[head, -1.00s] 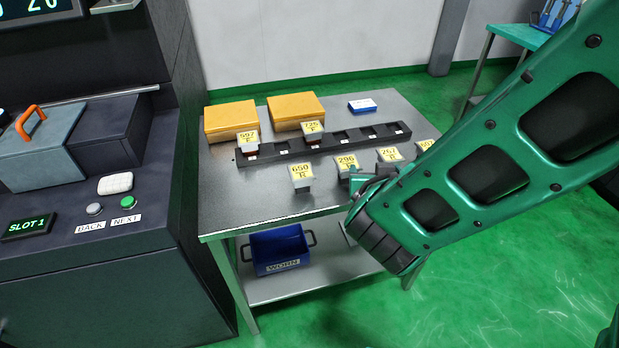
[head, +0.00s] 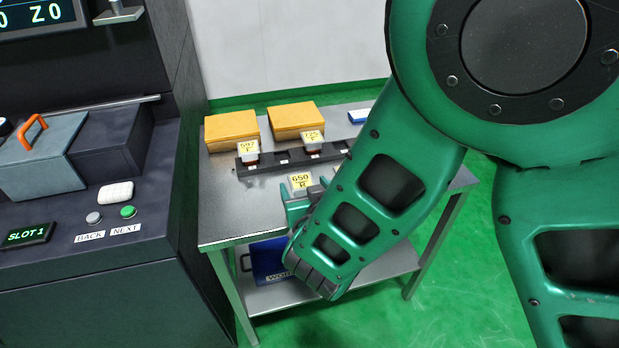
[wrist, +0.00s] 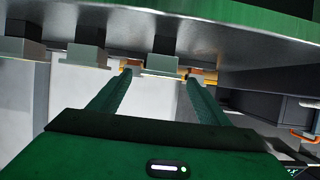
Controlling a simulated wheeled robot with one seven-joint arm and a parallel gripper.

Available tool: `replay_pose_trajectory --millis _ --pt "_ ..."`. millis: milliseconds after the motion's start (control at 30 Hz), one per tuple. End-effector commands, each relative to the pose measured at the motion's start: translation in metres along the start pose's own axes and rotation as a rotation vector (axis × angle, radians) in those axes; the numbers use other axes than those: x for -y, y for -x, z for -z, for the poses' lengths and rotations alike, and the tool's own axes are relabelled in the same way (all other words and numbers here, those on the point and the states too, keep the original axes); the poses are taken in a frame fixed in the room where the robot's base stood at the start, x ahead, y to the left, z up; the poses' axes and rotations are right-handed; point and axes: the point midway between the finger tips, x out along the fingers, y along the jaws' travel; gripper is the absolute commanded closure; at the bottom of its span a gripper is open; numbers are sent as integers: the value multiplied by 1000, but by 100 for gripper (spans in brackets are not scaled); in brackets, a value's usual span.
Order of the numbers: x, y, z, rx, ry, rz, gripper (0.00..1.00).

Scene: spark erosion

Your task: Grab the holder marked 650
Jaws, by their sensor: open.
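The holder marked 650 (head: 300,182) stands on the metal table, its yellow label facing up, in front of the dark slotted rack. My gripper (head: 306,198) is at its near side in the head view, partly hidden by my arm. In the wrist view, which looks upside down, my open gripper (wrist: 160,75) has its two fingers spread. A grey holder, by its place the 650 one (wrist: 162,64), shows between the fingertips. I cannot tell how deep it sits between them. No label is readable in the wrist view.
Holders marked 597 (head: 248,148) and 725 (head: 312,137) sit in the rack (head: 280,158). Two neighbouring holders (wrist: 88,56) (wrist: 22,48) stand beside the target. Yellow boxes (head: 231,131) are behind. A blue bin (head: 268,258) is on the shelf below. The machine is left.

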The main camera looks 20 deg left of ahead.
Motion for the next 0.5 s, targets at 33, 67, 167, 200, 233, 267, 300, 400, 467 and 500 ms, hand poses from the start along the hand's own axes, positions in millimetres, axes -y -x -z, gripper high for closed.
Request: replay_pose_trajectory --millis 33,67,167,200,233,267,300,400,467,500 --pt "-1 -7 0 0 -2 -2 30" --pt "-1 -12 0 1 -1 -3 30" --pt "-2 -26 1 0 -1 -4 30" --pt "-2 -31 1 0 -2 -3 30" --pt "-1 -34 0 1 -2 -2 30" --pt "-1 -37 0 1 -1 -2 30" --pt "-1 -40 1 0 0 -2 30" --pt "-1 -44 1 -1 -1 -1 30" --pt "-1 -44 1 0 -1 -1 30" --pt "-1 -44 1 0 -1 -1 30"
